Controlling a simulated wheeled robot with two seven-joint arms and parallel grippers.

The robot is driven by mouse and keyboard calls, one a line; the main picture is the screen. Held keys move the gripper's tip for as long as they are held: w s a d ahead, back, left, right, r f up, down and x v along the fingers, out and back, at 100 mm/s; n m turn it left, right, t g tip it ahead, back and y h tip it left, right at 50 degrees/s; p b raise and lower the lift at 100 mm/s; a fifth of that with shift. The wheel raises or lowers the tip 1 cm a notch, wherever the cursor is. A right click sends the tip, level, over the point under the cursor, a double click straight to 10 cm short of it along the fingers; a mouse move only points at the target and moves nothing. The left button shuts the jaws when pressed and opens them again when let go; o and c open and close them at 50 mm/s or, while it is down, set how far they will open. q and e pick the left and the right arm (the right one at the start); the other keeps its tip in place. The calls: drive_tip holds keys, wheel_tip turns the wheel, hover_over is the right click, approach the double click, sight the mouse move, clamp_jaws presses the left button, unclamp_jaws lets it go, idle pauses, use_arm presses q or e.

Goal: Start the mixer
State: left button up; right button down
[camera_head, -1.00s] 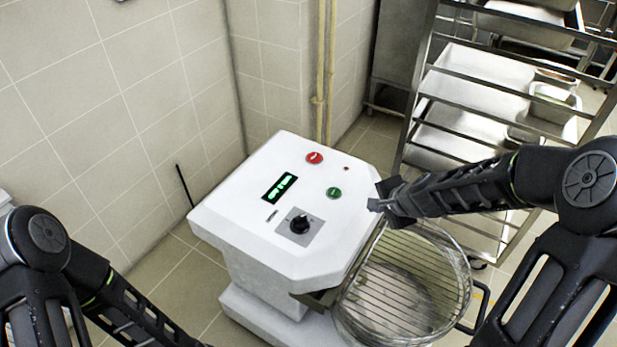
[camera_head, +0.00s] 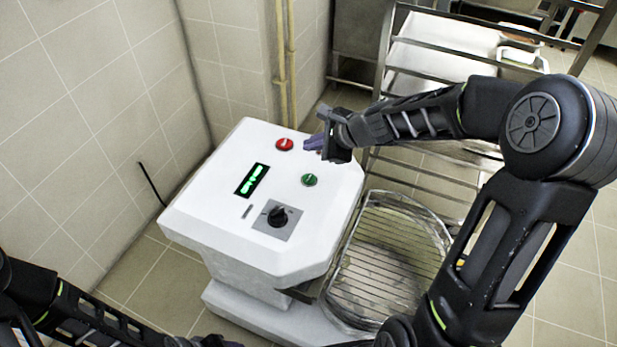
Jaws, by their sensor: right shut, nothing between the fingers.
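The mixer (camera_head: 215,215) is a white machine with a sloped top panel. The panel carries a red button (camera_head: 284,144), a green button (camera_head: 309,180), a lit green display (camera_head: 252,180) and a black dial (camera_head: 278,215). My right gripper (camera_head: 314,143) is shut and empty over the panel's far right edge. In the picture it lies just right of the red button and above the green button, covering neither; I cannot tell its height over the panel. Only my left arm shows at the lower left, and its fingers are not visible.
A round bowl under a wire guard (camera_head: 385,255) sits at the mixer's right side. A metal rack (camera_head: 440,65) with trays stands behind my right arm. Tiled walls and yellow pipes (camera_head: 287,70) close off the left and back.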

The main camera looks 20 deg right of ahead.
sight(312, 180)
drive_tip(key=shift+f+b, duration=4)
drive_tip(key=shift+f, duration=0.35)
drive_tip(key=shift+f+b, duration=0.45)
